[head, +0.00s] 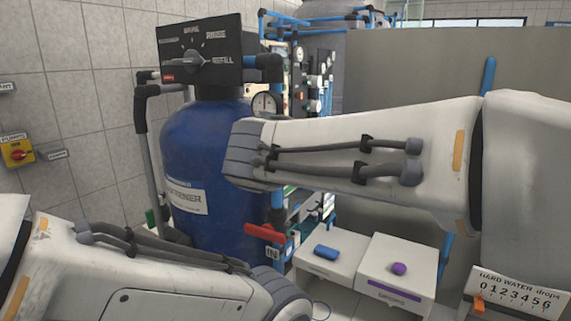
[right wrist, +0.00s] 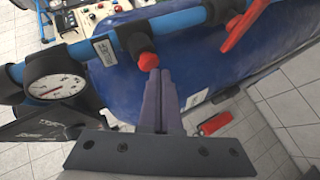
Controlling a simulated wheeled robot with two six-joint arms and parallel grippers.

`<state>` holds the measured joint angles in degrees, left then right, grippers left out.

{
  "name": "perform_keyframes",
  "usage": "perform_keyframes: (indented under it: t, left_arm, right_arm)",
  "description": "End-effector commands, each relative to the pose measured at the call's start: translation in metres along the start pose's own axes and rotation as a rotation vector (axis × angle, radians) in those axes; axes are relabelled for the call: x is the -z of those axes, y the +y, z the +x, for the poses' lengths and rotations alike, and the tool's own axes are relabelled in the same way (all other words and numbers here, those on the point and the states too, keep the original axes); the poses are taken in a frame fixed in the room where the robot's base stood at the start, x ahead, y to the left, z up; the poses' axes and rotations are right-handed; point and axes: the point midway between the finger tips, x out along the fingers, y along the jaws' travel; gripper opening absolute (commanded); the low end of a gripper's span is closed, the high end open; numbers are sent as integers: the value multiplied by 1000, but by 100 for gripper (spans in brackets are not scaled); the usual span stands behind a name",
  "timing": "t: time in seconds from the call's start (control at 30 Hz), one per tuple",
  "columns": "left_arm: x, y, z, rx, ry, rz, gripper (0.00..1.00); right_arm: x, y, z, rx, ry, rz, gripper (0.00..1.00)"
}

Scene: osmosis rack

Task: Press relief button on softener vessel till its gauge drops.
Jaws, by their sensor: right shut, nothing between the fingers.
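The blue softener vessel (head: 205,135) stands left of centre in the head view, with a black control head (head: 200,50) on top. The right wrist view shows its blue side (right wrist: 195,62) close up. A round red button (right wrist: 148,61) sits on a black fitting on the blue pipe. The gauge (right wrist: 55,77) has a white dial; its reading is too small to tell. It also shows in the head view (head: 265,104). My right gripper (right wrist: 158,72) is shut and empty, its tips at the button's edge; I cannot tell whether they touch. My left gripper is not in view.
A red lever (head: 265,233) sticks out low by the vessel, also in the right wrist view (right wrist: 245,24). White boxes (head: 397,270) carry a blue item (head: 326,253) and a purple knob (head: 399,269). A tiled wall (head: 85,110) is at left.

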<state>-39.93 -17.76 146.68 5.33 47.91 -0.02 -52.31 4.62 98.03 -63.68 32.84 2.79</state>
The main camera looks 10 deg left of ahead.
Motion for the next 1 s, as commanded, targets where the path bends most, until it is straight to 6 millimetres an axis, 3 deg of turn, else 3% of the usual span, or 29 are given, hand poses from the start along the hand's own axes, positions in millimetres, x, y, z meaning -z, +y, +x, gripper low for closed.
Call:
perform_keyframes:
  t: [1.0]
  left_arm:
    - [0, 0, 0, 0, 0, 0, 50]
  right_arm:
    - [-5, 5, 7, 0, -2, 0, 0]
